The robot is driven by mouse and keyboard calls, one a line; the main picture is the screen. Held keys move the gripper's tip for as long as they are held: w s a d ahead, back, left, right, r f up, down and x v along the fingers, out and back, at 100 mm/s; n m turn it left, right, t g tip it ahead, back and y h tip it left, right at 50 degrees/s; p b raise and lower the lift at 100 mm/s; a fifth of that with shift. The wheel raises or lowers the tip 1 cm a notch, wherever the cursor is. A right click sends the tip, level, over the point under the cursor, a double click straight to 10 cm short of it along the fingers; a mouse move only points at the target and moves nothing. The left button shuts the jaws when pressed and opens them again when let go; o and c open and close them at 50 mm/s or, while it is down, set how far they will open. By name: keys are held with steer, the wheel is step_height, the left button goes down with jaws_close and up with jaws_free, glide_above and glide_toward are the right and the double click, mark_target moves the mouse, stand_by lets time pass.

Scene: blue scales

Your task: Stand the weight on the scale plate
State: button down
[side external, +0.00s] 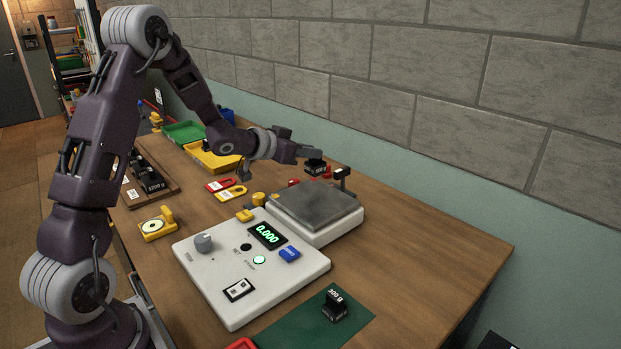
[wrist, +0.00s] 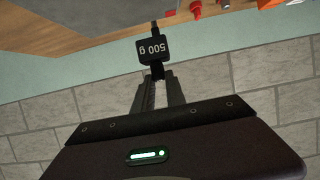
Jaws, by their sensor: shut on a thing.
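My gripper (side external: 308,153) is shut on a black weight (side external: 315,167), held in the air above the back of the scale plate (side external: 312,204). In the wrist view the weight (wrist: 154,50) is between the fingertips (wrist: 157,72) and its label reads 500 g upside down. The scale plate is a grey square, bare, on a white base. The console display (side external: 267,235) reads 0.000. A second black weight (side external: 335,305) stands on a green mat at the front right.
A white console (side external: 225,285) with a knob and buttons lies in front of the scale. A small black post (side external: 342,175) rises behind the plate, near red pieces (side external: 327,172). Red and yellow tags (side external: 231,193), a yellow tray (side external: 212,163) and a weight rack (side external: 150,178) are to the left.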

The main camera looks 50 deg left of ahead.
mark_target(309, 169)
steer(key=shift+f, duration=2.2)
steer(key=shift+f, duration=0.1)
steer(key=c, duration=1.4)
jaws_free()
steer(key=shift+f, duration=0.1)
steer(key=shift+o, duration=0.2)
